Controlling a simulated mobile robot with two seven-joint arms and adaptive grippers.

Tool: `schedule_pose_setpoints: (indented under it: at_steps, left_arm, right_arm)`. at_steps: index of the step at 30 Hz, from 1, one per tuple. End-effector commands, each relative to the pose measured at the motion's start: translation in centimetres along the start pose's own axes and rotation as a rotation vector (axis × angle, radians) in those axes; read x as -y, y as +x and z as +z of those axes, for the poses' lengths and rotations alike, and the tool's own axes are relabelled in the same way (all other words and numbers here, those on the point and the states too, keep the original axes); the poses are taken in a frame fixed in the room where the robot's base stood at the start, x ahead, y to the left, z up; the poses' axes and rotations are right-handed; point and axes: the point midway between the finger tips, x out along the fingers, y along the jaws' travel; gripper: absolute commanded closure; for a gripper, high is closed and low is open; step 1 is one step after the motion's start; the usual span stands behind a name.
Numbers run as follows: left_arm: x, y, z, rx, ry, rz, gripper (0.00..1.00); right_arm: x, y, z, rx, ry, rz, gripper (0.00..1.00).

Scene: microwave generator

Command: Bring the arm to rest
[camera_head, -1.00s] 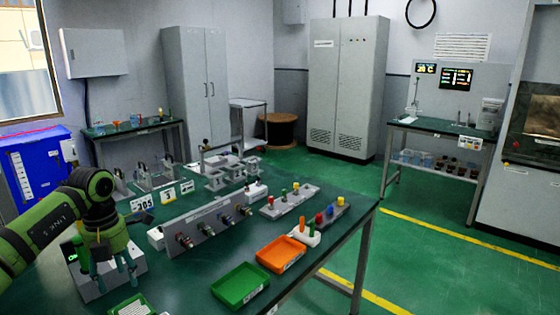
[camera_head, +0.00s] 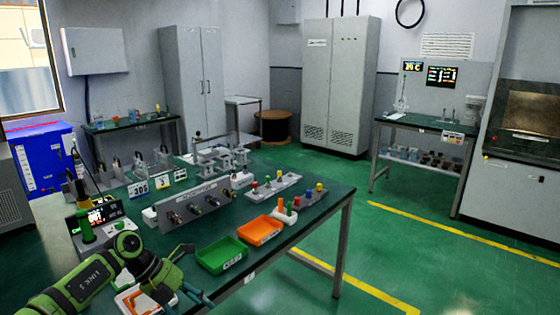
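My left arm (camera_head: 85,283) comes in from the lower left, green with black joints. My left gripper (camera_head: 192,275) is at the table's near edge, in front of the green tray (camera_head: 221,255). Its fingers are spread apart and nothing shows between them. A grey box with a lit display (camera_head: 102,215) stands on the table behind the arm. A green handle-like piece with a dark, yellow-marked top (camera_head: 83,212) stands upright at the box. My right gripper is not in view.
The green table (camera_head: 325,203) holds an orange tray (camera_head: 260,231), a panel with several connectors (camera_head: 197,204) and racks of coloured pegs. A white-and-orange item (camera_head: 132,300) lies partly under the arm. Open floor (camera_head: 420,235) lies to the right.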

Motion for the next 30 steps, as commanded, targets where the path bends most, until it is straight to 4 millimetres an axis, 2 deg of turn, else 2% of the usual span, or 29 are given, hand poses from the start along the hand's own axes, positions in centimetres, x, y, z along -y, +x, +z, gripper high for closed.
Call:
schedule_pose_setpoints:
  at_steps: [1,3,5,7,8,10,12,14,15,17,20,21,23,25,29,30]
  left_arm:
    - [0.9,3.3,-0.4,0.019,-0.058,-0.117,0.42]
    - [2.1,7.0,-0.4,0.081,-0.173,-0.29,0.42]
    - [2.5,9.8,-0.4,0.146,-0.308,-0.431,0.42]
    - [1.7,12.6,-0.4,0.233,-0.497,-0.568,0.42]
    - [0.9,13.8,-0.5,0.271,-0.588,-0.618,0.42]
    - [-1.9,16.5,-1.4,0.365,-0.823,-0.705,0.42]
    - [-5.8,19.4,-3.4,0.46,-1.075,-0.751,0.42]
    - [-9.2,21.5,-5.6,0.529,-1.262,-0.757,0.42]
    - [-11.3,22.8,-7.3,0.57,-1.377,-0.749,0.42]
    - [-14.3,24.6,-10.3,0.623,-1.539,-0.724,0.42]
    - [-18.6,27.5,-16.0,0.697,-1.784,-0.657,0.42]
    - [-20.1,28.6,-18.5,0.724,-1.875,-0.623,0.42]
    - [-22.1,30.0,-22.4,0.76,-2.004,-0.566,0.42]
    - [-24.1,31.5,-27.2,0.797,-2.148,-0.488,0.42]
    - [-26.4,33.7,-36.7,0.852,-2.398,-0.323,0.42]
    - [-26.8,34.3,-39.6,0.865,-2.467,-0.269,0.42]
  right_arm:
    - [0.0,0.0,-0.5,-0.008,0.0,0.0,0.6]
    - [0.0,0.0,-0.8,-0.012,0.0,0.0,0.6]
    - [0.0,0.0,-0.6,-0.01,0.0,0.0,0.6]
    - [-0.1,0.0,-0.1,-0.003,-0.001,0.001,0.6]
    - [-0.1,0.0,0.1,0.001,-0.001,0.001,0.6]
    - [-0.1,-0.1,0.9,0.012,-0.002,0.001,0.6]
    - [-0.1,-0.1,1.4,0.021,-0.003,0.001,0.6]
    - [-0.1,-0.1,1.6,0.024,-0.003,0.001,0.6]
    - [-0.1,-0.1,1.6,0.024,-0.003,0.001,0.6]
    - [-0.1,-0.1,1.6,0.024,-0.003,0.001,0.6]
    - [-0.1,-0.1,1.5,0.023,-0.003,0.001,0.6]
    - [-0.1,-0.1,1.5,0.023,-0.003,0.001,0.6]
    - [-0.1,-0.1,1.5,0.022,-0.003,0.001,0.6]
    - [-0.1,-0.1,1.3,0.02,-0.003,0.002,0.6]
    - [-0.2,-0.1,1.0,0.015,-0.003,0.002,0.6]
    - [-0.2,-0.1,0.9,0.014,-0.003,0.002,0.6]
